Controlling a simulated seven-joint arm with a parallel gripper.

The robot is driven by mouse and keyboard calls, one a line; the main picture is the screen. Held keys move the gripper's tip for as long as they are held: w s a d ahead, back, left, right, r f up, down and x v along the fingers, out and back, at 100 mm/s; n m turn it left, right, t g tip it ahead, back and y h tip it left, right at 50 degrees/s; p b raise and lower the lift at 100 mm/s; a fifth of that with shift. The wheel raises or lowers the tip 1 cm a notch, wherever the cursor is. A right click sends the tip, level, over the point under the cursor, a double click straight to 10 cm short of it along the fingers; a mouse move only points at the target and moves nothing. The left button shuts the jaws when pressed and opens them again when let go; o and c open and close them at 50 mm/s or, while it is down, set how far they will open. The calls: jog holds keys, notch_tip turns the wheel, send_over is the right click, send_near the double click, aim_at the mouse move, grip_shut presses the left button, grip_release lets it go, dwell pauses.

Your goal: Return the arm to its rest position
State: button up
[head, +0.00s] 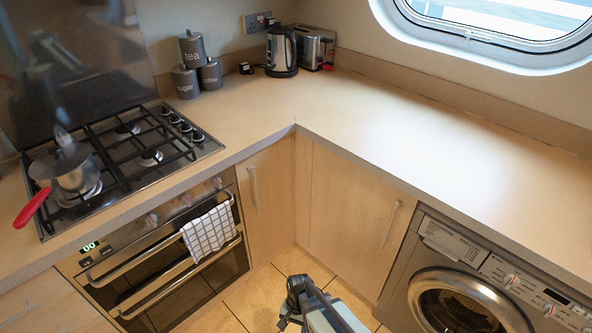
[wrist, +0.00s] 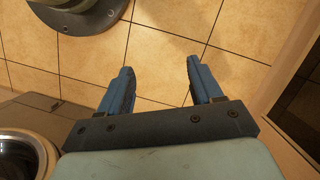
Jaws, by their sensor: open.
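My gripper (wrist: 156,82) shows in the wrist view with its two blue fingers spread apart. It is open, with nothing between the fingers and bare floor tiles below. In the head view my arm (head: 322,308) is folded low at the bottom middle, over the tiled floor. The fingertips cannot be made out in the head view.
The L-shaped worktop (head: 400,135) is clear along its right run. A pan with a red handle (head: 70,172) stands on the hob (head: 135,150). The oven (head: 170,250) and cupboards are left and centre; the washing machine (head: 470,285) is at right. Tiled floor (wrist: 165,30) lies below.

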jog(key=s+d+f+n+g, duration=0.2)
jog(key=s+d, duration=0.6)
jog(key=d, duration=0.1)
jog(key=s+d+f+n+g+h, duration=0.1)
jog(key=s+d+f+n, duration=0.1)
jog(key=s+d, duration=0.7)
jog(key=shift+s+g, duration=0.25)
jog(key=shift+g, duration=0.15)
